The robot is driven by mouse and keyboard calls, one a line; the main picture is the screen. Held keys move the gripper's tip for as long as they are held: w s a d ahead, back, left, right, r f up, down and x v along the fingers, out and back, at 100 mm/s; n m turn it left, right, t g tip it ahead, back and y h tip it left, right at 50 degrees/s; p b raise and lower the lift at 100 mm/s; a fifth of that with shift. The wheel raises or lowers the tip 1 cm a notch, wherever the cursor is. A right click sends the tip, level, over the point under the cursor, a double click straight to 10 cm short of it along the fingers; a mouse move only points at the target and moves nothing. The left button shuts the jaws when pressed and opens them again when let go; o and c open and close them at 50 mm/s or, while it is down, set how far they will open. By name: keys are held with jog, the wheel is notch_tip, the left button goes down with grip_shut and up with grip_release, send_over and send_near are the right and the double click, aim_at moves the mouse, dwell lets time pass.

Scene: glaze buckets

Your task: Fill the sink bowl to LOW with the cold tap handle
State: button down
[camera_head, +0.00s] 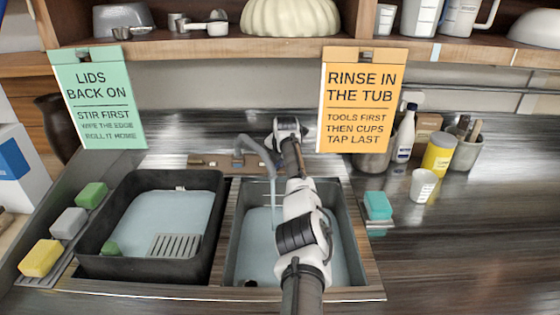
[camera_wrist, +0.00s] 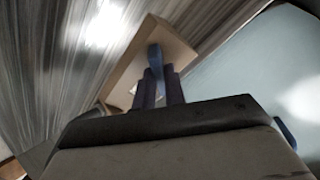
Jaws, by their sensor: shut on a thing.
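The sink bowl (camera_head: 353,225) is the grey right-hand basin behind my arm. Pale blue water (camera_head: 254,245) lies in it; no LOW mark can be made out. The grey curved spout (camera_head: 262,152) reaches over the bowl, and a thin pale vertical line below it may be a stream. My gripper (camera_head: 287,127) is at the back of the sink, right of the spout. In the wrist view its dark fingers (camera_wrist: 157,82) are shut on the blue cold tap handle (camera_wrist: 154,57). The handle is hidden by my gripper in the head view.
A black tub (camera_head: 82,250) with pale liquid and a grey grate stands left of the bowl. Sponges lie at its left and a teal sponge (camera_head: 378,205) is right of the bowl. Two hanging signs, a shelf and bottles are behind. The right counter is mostly clear.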

jog(key=m+b, duration=0.1)
jog(key=m, duration=0.3)
jog(key=shift+m, duration=0.4)
jog(key=shift+m+t+y+b, duration=0.3)
jog(key=shift+m+t, duration=0.2)
jog(key=shift+m, duration=2)
jog(key=c, duration=1.5)
grip_release()
jog(key=shift+o, duration=0.2)
